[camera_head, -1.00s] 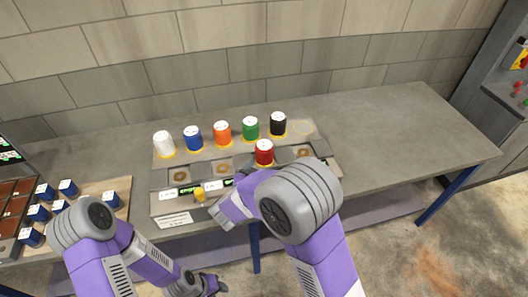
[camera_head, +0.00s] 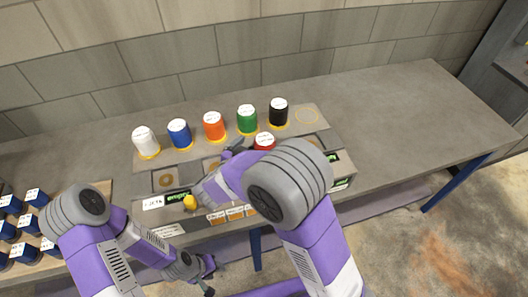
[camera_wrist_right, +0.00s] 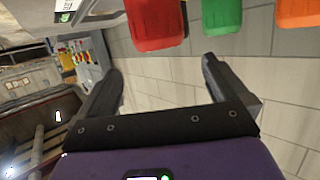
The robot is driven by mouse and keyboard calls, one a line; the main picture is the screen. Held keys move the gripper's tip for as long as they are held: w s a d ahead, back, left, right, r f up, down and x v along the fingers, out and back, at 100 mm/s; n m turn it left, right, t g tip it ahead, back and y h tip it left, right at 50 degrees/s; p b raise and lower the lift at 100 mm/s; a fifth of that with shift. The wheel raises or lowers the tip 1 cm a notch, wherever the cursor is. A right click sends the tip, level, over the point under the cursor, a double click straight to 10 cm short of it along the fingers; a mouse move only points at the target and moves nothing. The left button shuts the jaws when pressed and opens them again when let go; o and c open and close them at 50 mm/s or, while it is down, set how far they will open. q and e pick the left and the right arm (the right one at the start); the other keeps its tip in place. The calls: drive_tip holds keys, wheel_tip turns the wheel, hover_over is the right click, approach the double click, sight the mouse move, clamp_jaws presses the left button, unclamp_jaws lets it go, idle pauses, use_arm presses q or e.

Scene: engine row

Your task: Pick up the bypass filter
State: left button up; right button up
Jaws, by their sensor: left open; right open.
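A row of coloured canisters stands on the panel in the head view: white (camera_head: 146,142), blue (camera_head: 179,133), orange (camera_head: 213,126), green (camera_head: 247,119) and black (camera_head: 278,113). A red canister (camera_head: 265,141) stands nearer, partly hidden by my right arm. I cannot read which one is the bypass filter. My right gripper (camera_head: 234,148) is open and empty, just left of the red one and in front of the green one. In the right wrist view the red canister (camera_wrist_right: 155,22) and the green one (camera_wrist_right: 213,14) lie beyond the fingers (camera_wrist_right: 162,68). My left gripper (camera_head: 208,276) is open and low, before the bench.
The panel has recessed round seats (camera_head: 166,180), an empty ring (camera_head: 307,115) and a yellow knob (camera_head: 190,202) at its front. The right part of the bench (camera_head: 410,110) is clear.

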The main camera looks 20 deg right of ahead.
sight(265, 143)
drive_tip(key=shift+w+f+b, duration=0.25)
drive_tip(key=shift+f+b, duration=0.4)
drive_tip(key=shift+f, duration=0.55)
drive_tip(key=shift+x, duration=1)
drive_tip(key=x, duration=0.3)
drive_tip(key=b+x, duration=0.1)
drive_tip(key=x, duration=0.1)
drive_tip(key=shift+d+f, duration=0.2)
drive_tip(key=shift+f, duration=0.15)
drive_tip(key=shift+c, duration=1.1)
use_arm(q)
wheel_tip(265, 143, down, 3)
drive_tip(key=shift+w+f, duration=0.15)
use_arm(e)
drive_tip(key=c, duration=1.1)
drive_tip(key=shift+o, duration=0.2)
drive_tip(key=shift+r, duration=0.1)
